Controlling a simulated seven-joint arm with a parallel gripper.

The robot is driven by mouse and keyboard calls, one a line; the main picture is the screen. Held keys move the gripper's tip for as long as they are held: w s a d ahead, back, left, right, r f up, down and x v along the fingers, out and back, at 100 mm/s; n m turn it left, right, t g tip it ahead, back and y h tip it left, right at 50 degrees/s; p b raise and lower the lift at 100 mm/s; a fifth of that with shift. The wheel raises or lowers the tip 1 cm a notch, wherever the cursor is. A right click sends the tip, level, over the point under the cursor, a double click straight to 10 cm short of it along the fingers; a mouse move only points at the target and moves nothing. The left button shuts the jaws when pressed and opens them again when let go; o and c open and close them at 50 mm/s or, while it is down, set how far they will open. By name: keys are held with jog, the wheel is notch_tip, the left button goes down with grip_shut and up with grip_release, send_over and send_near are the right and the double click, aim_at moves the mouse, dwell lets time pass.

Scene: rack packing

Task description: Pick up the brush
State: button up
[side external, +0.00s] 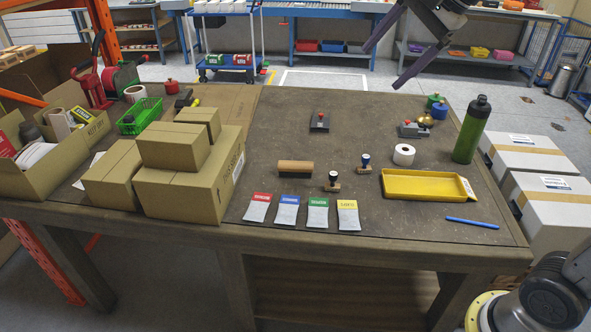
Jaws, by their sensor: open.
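The brush (296,168) lies on the table in the side external view, left of the middle of the dark mat. It has a light wooden upper part and a dark lower strip, perhaps bristles. My gripper (380,70) is at the top of the view, above and to the right of the brush in the picture. Its two long dark fingers are spread apart with nothing between them. It is clear of the brush and appears well above the table.
Two stamps (332,181) (365,163) stand right of the brush. Cardboard boxes (185,190) stand close on its left. Four colour-topped packets (288,212) lie in front. A yellow tray (425,196), white roll (404,154) and green bottle (470,132) are farther right. The mat behind the brush is mostly clear.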

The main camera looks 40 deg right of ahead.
jog(key=w+d+f+m, duration=0.15)
jog(key=w+m, duration=0.25)
jog(key=w, duration=0.8)
jog(key=m+g+y, duration=0.2)
jog(key=m+g, duration=0.2)
jog(key=m, duration=0.2)
send_over(296, 164)
jog(key=d, duration=0.2)
jog(key=f, duration=2.5)
jog(key=s+f, duration=0.1)
jog(key=f, duration=1.1)
jog(key=shift+a+f, duration=0.15)
jog(key=shift+x, duration=3)
jog(key=shift+s+f, duration=0.15)
jog(key=shift+f, duration=0.1)
grip_shut()
